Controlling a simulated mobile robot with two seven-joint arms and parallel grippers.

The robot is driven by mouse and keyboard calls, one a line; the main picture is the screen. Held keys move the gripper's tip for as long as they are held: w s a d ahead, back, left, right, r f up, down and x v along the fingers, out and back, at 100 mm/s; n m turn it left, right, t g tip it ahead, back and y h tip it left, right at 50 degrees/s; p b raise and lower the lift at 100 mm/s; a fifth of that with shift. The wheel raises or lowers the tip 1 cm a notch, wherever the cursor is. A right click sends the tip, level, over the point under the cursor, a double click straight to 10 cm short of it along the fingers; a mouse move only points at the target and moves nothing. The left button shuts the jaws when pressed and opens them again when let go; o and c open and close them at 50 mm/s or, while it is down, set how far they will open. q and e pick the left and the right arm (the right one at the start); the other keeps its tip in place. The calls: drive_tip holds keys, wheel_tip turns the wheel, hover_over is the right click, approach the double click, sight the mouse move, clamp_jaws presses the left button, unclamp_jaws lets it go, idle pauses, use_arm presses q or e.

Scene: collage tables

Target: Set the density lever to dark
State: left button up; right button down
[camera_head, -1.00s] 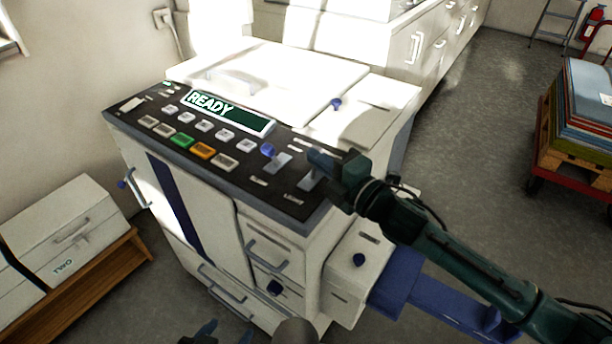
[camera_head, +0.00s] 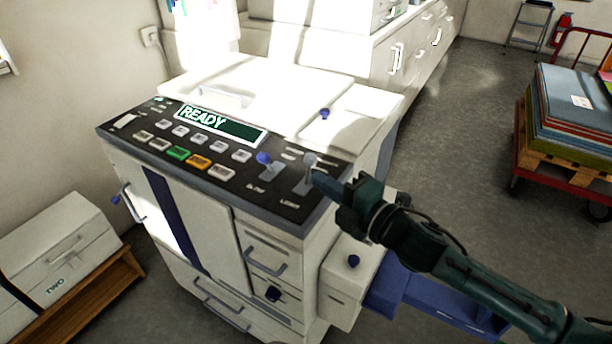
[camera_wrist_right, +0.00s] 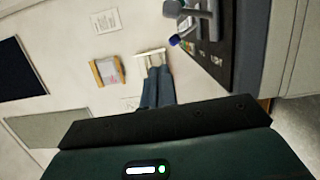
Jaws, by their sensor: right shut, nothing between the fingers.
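The density lever (camera_head: 309,160) is a grey lever with a pale round knob, at the right end of the dark control panel (camera_head: 225,182). It stands up from a pale slot plate; a label that looks like "LIGHT" is at the near end, and the far label is too small to read. My right gripper (camera_head: 322,180) is shut and empty, its fingertips just right of and below the knob; I cannot tell if they touch it. The right wrist view shows the closed fingertips (camera_wrist_right: 157,84) with the grey lever (camera_wrist_right: 201,10) apart, at upper right. My left gripper is not in view.
A blue-knobbed lever (camera_head: 264,159) stands just left of the density lever. The display (camera_head: 220,125) reads READY. A side box (camera_head: 345,285) with a blue knob and a blue tray (camera_head: 430,300) lie below my right arm. A loaded cart (camera_head: 570,150) stands far right.

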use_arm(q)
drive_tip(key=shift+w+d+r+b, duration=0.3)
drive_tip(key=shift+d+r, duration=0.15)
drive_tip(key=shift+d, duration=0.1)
use_arm(e)
drive_tip(key=v, duration=0.4)
drive_tip(key=shift+s+d+r, duration=0.15)
drive_tip(key=shift+d+r, duration=0.05)
drive_tip(key=shift+r, duration=0.05)
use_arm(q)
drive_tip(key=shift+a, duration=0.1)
